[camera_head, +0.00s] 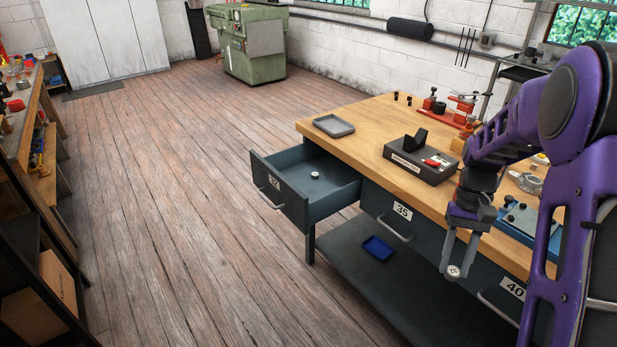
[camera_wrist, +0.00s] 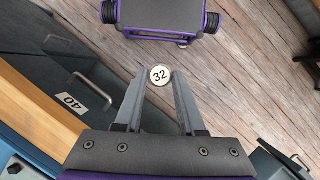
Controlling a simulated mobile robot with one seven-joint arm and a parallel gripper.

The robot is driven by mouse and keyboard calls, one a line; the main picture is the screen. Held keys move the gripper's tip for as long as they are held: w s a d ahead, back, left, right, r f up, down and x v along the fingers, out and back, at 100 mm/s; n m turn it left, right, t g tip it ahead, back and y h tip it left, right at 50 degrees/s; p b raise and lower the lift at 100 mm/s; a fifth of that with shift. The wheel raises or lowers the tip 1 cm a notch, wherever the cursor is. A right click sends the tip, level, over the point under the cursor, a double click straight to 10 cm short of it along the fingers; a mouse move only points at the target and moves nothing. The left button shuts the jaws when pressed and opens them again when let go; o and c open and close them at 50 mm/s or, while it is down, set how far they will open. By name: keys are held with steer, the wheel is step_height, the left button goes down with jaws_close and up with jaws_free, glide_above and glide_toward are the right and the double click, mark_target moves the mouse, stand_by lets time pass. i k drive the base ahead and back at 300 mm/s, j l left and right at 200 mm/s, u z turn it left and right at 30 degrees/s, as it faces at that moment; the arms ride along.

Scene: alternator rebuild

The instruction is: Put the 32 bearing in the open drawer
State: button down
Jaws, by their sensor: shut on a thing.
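The 32 bearing (camera_wrist: 160,75) is a small round piece with a white face reading 32. My gripper (camera_wrist: 159,82) is shut on it, with the bearing between the fingertips. In the head view my gripper (camera_head: 456,268) points down in front of the bench, with the bearing (camera_head: 454,271) at its tips. The open drawer (camera_head: 292,203) is dark grey-blue and pulled out at the bench's left end, to the left of my gripper. A small round light piece (camera_head: 315,175) lies on its floor. The drawer's label is too small to read surely.
Shut drawers labelled 35 (camera_head: 402,211) and 40 (camera_head: 512,288) have protruding handles. The wooden bench top (camera_head: 350,147) carries a grey tray (camera_head: 334,126) and a dark fixture (camera_head: 420,158). A blue tray (camera_head: 378,248) lies on the lower shelf. Floor left of the drawer is clear.

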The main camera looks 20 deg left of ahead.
mark_target(317, 195)
steer(key=i+j, duration=0.2)
steer(key=j, duration=0.15)
steer(key=i+j+u, duration=0.1)
steer(key=j, duration=0.2)
steer(key=i+j, duration=0.5)
steer(key=i, duration=0.35)
